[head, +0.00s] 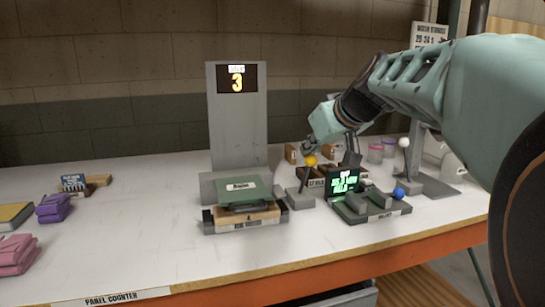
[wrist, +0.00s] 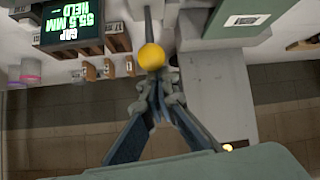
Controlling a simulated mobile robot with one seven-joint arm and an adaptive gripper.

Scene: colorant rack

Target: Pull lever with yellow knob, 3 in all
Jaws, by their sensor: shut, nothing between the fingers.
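The yellow knob (head: 311,160) tops a lever on a grey base (head: 300,199), right of the grey counter panel (head: 237,130). The panel's display (head: 237,79) reads 3. My gripper (head: 309,146) is shut with nothing between its fingers, just above and behind the knob. In the wrist view the yellow knob (wrist: 151,57) appears just beyond the closed fingertips (wrist: 159,84). Whether they touch is not clear. The lever rod is partly hidden by the knob in the wrist view.
A dark screen (head: 343,181) with green text stands right of the lever. A blue knob (head: 398,193) and a white-knobbed lever (head: 404,143) are farther right. A green-topped block stack (head: 240,190) sits left. Purple and pink bundles lie at the far left, with clear table between.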

